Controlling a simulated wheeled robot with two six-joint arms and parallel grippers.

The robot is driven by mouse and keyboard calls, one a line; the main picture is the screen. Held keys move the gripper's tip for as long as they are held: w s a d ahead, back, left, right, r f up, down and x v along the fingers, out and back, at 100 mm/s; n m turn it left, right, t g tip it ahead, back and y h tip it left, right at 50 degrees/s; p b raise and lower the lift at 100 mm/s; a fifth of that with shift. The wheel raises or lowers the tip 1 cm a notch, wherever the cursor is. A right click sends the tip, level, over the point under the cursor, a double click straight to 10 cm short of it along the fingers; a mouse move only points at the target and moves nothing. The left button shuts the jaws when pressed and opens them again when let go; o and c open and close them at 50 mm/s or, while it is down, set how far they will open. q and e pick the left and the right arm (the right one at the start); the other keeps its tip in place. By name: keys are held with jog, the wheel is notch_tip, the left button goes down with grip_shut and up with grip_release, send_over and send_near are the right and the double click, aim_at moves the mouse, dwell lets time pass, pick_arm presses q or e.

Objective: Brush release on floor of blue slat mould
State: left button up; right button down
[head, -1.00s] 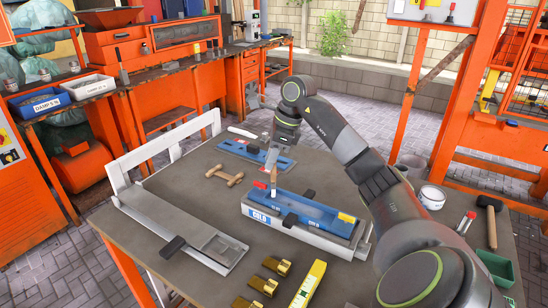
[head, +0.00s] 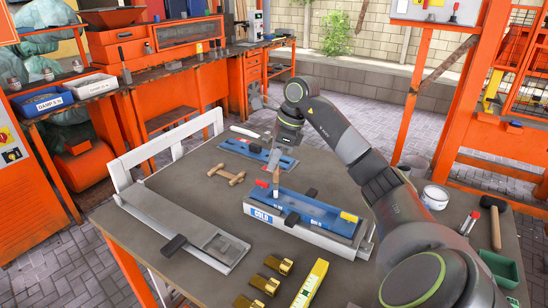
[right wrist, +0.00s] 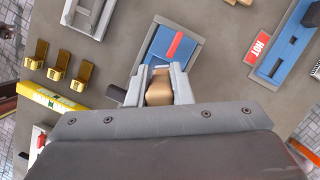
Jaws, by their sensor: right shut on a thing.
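The blue slat mould (head: 325,214), labelled COLD on its pale base, lies on the table with a dark clamp across it, a red piece at its far left end and a yellow one at its right end. My right gripper (head: 276,168) is above the far left end of this mould, shut on a brush (head: 276,188) held roughly upright. The brush's tip is at or just above the mould floor; I cannot tell contact. In the right wrist view the fingers grip its wooden handle (right wrist: 158,90) over the blue mould (right wrist: 165,52). My left gripper is out of view.
A second blue mould (head: 258,152) lies behind; a HOT label (right wrist: 259,44) shows beside it. A long grey mould (head: 180,232) lies left. Brass pieces (head: 271,284) and a yellow level (head: 311,286) are in front. A wooden piece (head: 228,176), white tub (head: 434,196) and hammer (head: 496,225) are around.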

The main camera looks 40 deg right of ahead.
jog(key=shift+f, duration=0.3)
